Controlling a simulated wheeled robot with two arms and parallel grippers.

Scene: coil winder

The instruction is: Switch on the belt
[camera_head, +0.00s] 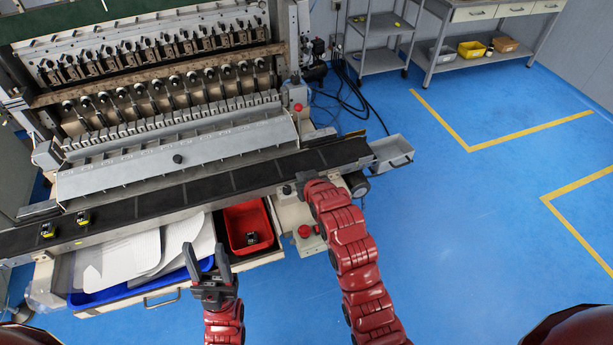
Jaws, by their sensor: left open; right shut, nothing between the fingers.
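The black conveyor belt (240,180) runs from the left edge to the right in front of the winding machine. Two small black-and-yellow coils, one (83,217) and another (47,230), sit on its left part. My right gripper (302,179) is shut and empty at the belt's front edge, right of the middle; its arm hides part of what lies below. A control box with a red button (305,231) is just left of my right arm. My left gripper (211,264) is open and empty, in front of the belt over the tray area. I cannot make out a belt switch.
A red bin (248,226) holds a small dark part. A blue tray (100,299) with white sheets lies in an open drawer. Another red button (298,107) is on the machine. A grey catch tray (392,153) is at the belt's right end. Blue floor at right is clear.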

